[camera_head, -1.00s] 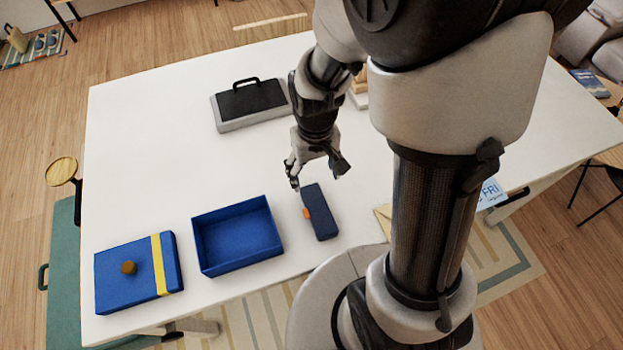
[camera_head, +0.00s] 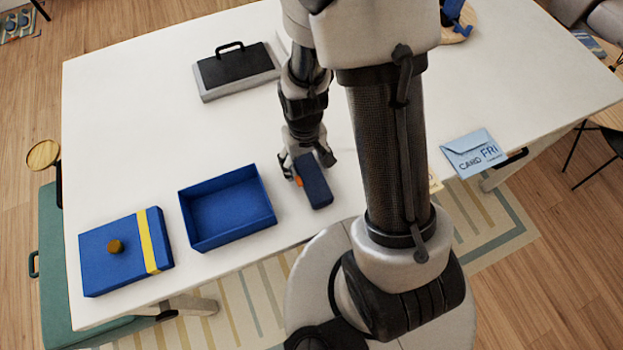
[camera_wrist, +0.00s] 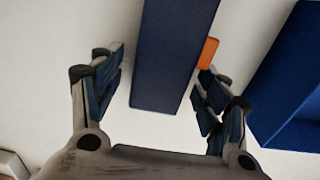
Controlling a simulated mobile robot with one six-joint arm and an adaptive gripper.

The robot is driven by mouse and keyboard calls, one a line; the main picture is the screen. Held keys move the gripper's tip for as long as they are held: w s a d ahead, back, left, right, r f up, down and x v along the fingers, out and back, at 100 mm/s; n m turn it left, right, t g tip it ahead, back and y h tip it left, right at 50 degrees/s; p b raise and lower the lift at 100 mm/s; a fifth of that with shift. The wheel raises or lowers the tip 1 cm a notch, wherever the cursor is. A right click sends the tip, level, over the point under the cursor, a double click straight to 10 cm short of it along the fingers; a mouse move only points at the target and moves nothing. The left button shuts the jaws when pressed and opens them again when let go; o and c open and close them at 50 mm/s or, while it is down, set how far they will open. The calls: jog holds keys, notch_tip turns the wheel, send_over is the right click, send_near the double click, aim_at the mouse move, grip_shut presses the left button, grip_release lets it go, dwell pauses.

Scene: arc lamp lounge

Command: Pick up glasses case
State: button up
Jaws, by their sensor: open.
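The glasses case is a dark blue oblong (camera_head: 315,184) with an orange tab on one long side. It lies on the white table, right of the open blue box. My gripper (camera_head: 307,167) is open and low over the far end of the case in the head view. In the wrist view the case (camera_wrist: 170,60) runs between the two open fingers of my gripper (camera_wrist: 160,95). Gaps show between the fingers and the case's sides, with the orange tab close to the right finger. Whether the fingertips touch the table is unclear.
The open blue box (camera_head: 186,218) stands just left of the case. Its lid-like blue panel (camera_head: 105,262) with a yellow band and knob lies further left. A grey and black case (camera_head: 240,90) sits behind. A pale blue card envelope (camera_head: 475,152) lies at the right edge.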

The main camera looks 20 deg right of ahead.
jog(key=shift+r, duration=0.1)
jog(key=shift+c, duration=0.4)
jog(key=c, duration=1.1)
jog(key=shift+r, duration=0.1)
